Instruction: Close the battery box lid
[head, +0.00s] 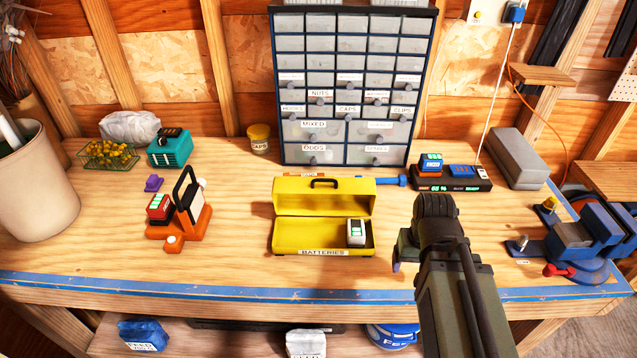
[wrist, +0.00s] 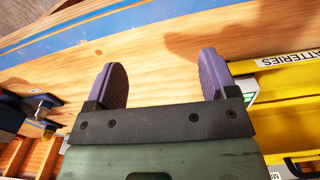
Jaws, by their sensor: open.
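The yellow battery box (head: 290,240) stands on the workbench in the middle of the head view, labelled BATTERIES on its front. Its lid (head: 323,195) stands open at the back, with a dark handle on it. A white and green battery (head: 356,233) stands inside at the right end; the rest of the box looks empty. My gripper (wrist: 166,82) is open and empty above the bench. In the head view my arm is to the right of the box and mostly hides the gripper. In the wrist view the box edge (wrist: 290,62) lies right of the fingers.
An orange tool (head: 180,225) with a red battery stands left of the box. A charger (head: 452,180) and a grey block (head: 518,158) are back right, a blue vise (head: 590,235) far right. A drawer cabinet (head: 350,90) stands behind. The bench front of the box is clear.

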